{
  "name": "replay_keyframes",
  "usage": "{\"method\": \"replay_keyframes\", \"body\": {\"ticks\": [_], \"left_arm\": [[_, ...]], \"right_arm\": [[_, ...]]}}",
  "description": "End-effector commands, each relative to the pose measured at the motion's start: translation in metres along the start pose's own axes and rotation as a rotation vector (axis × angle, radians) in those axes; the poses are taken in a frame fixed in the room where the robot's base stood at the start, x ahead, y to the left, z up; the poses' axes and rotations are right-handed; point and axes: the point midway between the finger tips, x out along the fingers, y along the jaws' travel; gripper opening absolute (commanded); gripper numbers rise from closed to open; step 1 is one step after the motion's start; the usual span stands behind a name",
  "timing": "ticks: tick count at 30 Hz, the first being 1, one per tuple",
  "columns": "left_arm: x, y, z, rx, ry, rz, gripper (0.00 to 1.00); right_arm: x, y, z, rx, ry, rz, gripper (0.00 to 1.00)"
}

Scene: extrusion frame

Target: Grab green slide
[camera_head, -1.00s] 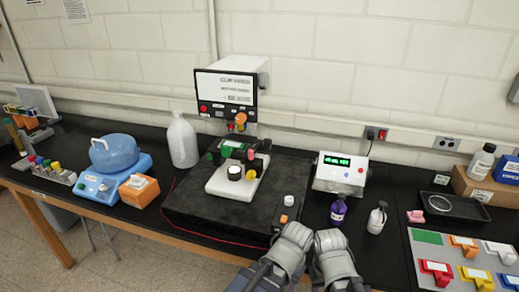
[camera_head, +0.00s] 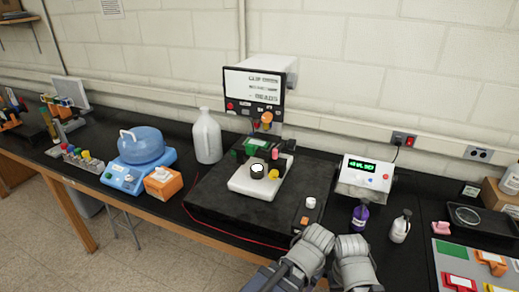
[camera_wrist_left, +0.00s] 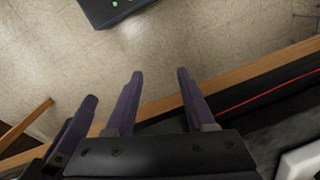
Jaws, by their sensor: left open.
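A green piece (camera_head: 257,145) sits on top of the white-based device (camera_head: 247,184) in the middle of the bench; I cannot tell if it is the slide. A flat green patch (camera_head: 452,250) also shows on the grey board at the right. My left gripper (camera_wrist_left: 158,76) is open and empty in the left wrist view, with dark purple fingers over the floor and the bench's front edge. In the head view only grey links of my two arms show at the bottom, in front of the bench; no fingertips show there.
A grey board (camera_head: 436,272) with coloured holders lies at the right. A purple bottle (camera_head: 361,216), a white bottle (camera_head: 400,228) and a meter (camera_head: 362,178) stand left of it. A blue-topped device (camera_head: 141,146), orange box (camera_head: 163,184) and jug (camera_head: 207,138) stand left.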

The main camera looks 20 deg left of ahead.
Motion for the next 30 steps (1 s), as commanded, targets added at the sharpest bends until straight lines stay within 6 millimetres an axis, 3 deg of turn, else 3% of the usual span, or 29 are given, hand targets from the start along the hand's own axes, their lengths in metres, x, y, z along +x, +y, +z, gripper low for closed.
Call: {"method": "replay_keyframes", "body": {"ticks": [14,19,23,26,29,30], "left_arm": [[0.0,0.0,0.0,0.0,0.0,0.0,0.55],[0.001,0.001,-0.012,-0.088,0.042,0.066,0.74],[-0.005,0.001,-0.051,-0.386,0.164,0.288,0.75],[-0.025,-0.012,-0.094,-0.73,0.27,0.544,0.75],[-0.057,-0.044,-0.134,-1.09,0.348,0.828,0.75],[-0.072,-0.063,-0.147,-1.234,0.371,0.949,0.75]], "right_arm": [[0.0,0.0,0.0,0.0,0.0,0.0,0.5],[0.001,0.0,0.0,0.0,0.0,0.0,0.5],[0.002,0.0,0.0,0.0,0.0,0.0,0.5],[0.003,0.0,0.0,0.0,0.0,0.0,0.5],[0.005,0.0,0.0,0.0,0.0,0.0,0.5],[0.005,-0.001,0.0,0.0,0.0,0.0,0.5]]}}
